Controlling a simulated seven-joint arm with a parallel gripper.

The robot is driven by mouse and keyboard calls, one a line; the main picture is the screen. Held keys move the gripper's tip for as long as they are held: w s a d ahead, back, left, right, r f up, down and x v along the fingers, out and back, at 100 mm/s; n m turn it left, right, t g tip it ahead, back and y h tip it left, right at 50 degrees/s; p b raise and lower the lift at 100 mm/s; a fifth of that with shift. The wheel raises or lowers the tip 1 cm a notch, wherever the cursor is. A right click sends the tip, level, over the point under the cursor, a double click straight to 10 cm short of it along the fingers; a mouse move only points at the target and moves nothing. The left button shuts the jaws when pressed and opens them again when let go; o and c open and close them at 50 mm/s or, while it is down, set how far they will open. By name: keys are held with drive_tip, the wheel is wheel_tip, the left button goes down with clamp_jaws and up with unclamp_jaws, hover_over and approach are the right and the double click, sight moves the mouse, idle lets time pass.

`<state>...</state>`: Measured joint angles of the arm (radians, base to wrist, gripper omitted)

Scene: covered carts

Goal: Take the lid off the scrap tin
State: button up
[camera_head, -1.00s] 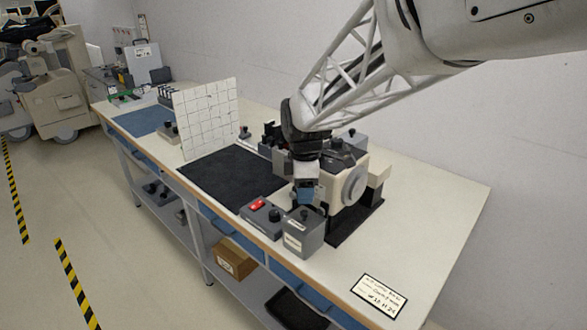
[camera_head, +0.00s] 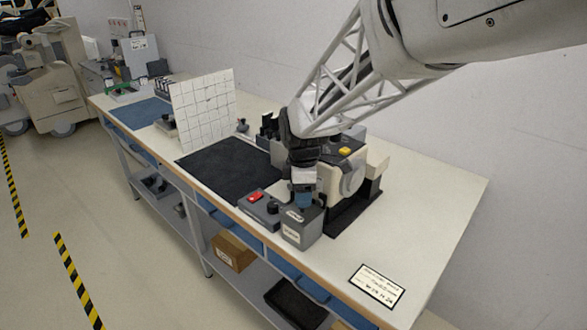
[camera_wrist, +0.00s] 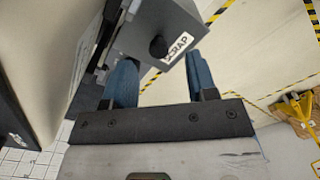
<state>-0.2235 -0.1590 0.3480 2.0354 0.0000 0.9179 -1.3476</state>
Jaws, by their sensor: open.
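The scrap tin (camera_head: 296,234) is a grey box with a white label at the front edge of the bench in the head view. Its lid (camera_head: 316,214) is on it. In the wrist view the lid (camera_wrist: 140,35) is dark grey, with a round black knob (camera_wrist: 158,47) and a white SCRAP label. My gripper (camera_head: 303,200) is just above the tin and hides the knob in the head view. In the wrist view my gripper (camera_wrist: 160,66) has its two blue fingers apart, with the knob appearing between and just beyond their tips. I cannot tell the remaining gap.
A control box with a red button (camera_head: 255,197) stands left of the tin. A cream machine (camera_head: 350,178) on a dark base stands close behind and right.

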drive_tip(key=shift+f, duration=2)
drive_tip(key=shift+c, duration=0.4)
clamp_jaws()
drive_tip(key=shift+r, duration=0.15)
drive_tip(key=shift+r, duration=0.8)
drive_tip(key=shift+s+r, duration=0.1)
drive_tip(key=shift+r, duration=0.8)
drive_tip(key=s+d+r, duration=0.1)
drive_tip(key=s+d, duration=0.2)
drive_tip(key=s, duration=1.2)
drive_tip(key=shift+s+d+r, duration=0.15)
drive_tip(key=shift+d+r, duration=0.05)
